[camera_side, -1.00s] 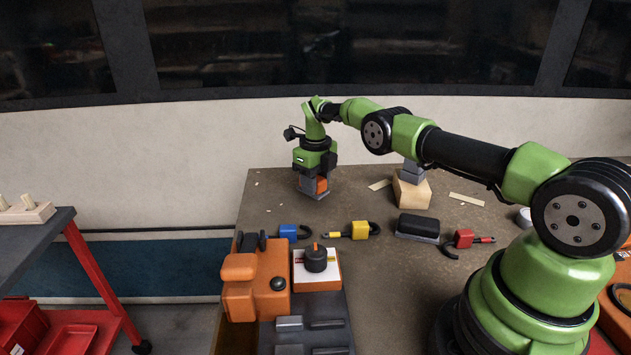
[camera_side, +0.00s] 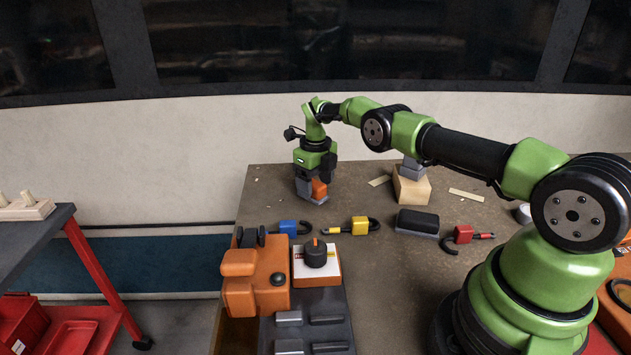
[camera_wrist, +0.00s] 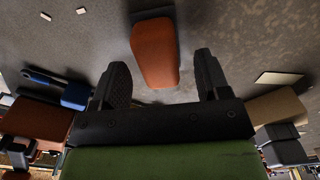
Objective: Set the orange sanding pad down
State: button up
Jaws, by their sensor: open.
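The orange sanding pad (camera_side: 319,188) rests on the table at the far left part of the bench, with a grey part along one side and beneath it. In the wrist view the orange pad (camera_wrist: 155,52) lies between and beyond my fingertips, with clear gaps on both sides. My gripper (camera_side: 314,180) is right above and around it in the side view, pointing down. In the wrist view my gripper (camera_wrist: 163,75) has its two black fingers spread apart, holding nothing.
Blue (camera_side: 288,227), yellow (camera_side: 360,226) and red (camera_side: 463,234) padlock-like pieces and a black block (camera_side: 417,221) lie nearer the front. A wooden block (camera_side: 411,188) with grey pieces on top stands to the right. An orange machine (camera_side: 256,279) stands at the front left. Wood chips are scattered about.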

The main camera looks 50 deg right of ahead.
aim_at(315, 183)
notch_tip(315, 183, up, 9)
jog(key=shift+w+r, duration=0.1)
jog(key=shift+w, duration=0.05)
jog(key=s+a+r+n+t, duration=0.1)
jog(key=s+a+r+n, duration=0.2)
jog(key=r+n, duration=0.3)
jog(key=s+a+r+n+t, duration=0.1)
jog(key=s+a+r+n, duration=0.25)
jog(key=r, duration=0.45)
jog(key=s+a+r+n+t, duration=0.2)
jog(key=a+r+n, duration=0.1)
jog(key=r+n, duration=0.35)
jog(key=s+a+n+t+y, duration=0.1)
jog(key=s+a+n, duration=0.2)
jog(key=s+n, duration=0.5)
jog(key=s+a+n+t+y, duration=0.1)
jog(key=s+a+n+t, duration=0.1)
jog(key=s+n, duration=0.6)
jog(key=s+a, duration=0.1)
jog(key=s, duration=0.4)
jog(key=shift+s+f, duration=0.2)
jog(key=shift+f, duration=0.2)
jog(key=shift+a, duration=0.1)
